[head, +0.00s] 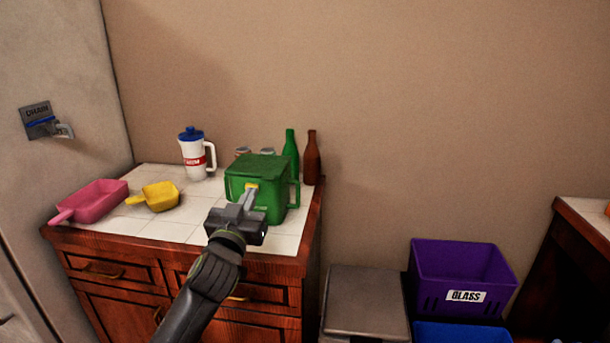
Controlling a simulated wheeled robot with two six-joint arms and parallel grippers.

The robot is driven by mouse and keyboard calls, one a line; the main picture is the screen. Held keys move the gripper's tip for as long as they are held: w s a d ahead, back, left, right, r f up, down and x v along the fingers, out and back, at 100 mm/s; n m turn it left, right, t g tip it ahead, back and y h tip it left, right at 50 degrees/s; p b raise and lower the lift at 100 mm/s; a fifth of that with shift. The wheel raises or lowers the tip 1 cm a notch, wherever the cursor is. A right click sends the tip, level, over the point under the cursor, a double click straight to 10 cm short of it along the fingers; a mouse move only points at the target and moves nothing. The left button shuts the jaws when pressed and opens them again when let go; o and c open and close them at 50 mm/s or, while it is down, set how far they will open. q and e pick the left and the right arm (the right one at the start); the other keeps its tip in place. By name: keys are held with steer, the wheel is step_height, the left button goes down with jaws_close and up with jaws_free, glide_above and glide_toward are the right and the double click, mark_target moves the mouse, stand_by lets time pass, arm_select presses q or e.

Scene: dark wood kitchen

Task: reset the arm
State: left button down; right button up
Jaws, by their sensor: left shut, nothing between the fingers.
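My left gripper (250,192) reaches in from the lower left of the head view. It is shut and empty, its fingers in front of the green lidded container (270,203) on the tiled counter. A small yellow patch on the container shows at the fingertips. I cannot tell whether the fingers touch the container. My left arm covers part of the counter's front edge and drawers. My right gripper is not in view.
On the counter (160,228) are a pink scoop (95,199), a yellow scoop (160,196), a white jug (194,160), a green bottle (291,155) and a brown bottle (311,160). A purple bin (430,268) and a blue bin (460,333) stand lower right.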

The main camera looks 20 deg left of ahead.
arm_select(q)
steer(key=s+f+g, duration=0.4)
steer(key=s+f, duration=0.3)
steer(key=f, duration=0.4)
steer(key=s+f+g, duration=0.5)
steer(key=s+f, duration=0.3)
steer(key=f, duration=0.3)
steer(key=s+d+f+m+g+h, duration=0.15)
steer(key=s+f+g, duration=0.3)
steer(key=s, duration=0.65)
steer(key=s+d+f+g+h, duration=0.1)
steer(key=s+d+f+g, duration=0.2)
steer(key=s+f, duration=0.5)
step_height(320, 180, down, 19)
steer(key=s+a+g+p, duration=0.1)
steer(key=s+a+p, duration=0.1)
steer(key=p, duration=0.1)
steer(key=s+d+f+g+p, duration=0.1)
steer(key=s+f+p, duration=0.1)
steer(key=s+f, duration=1.2)
steer(key=shift+s+d+f, duration=0.2)
steer(key=shift+s+d, duration=0.05)
steer(key=shift+s, duration=0.45)
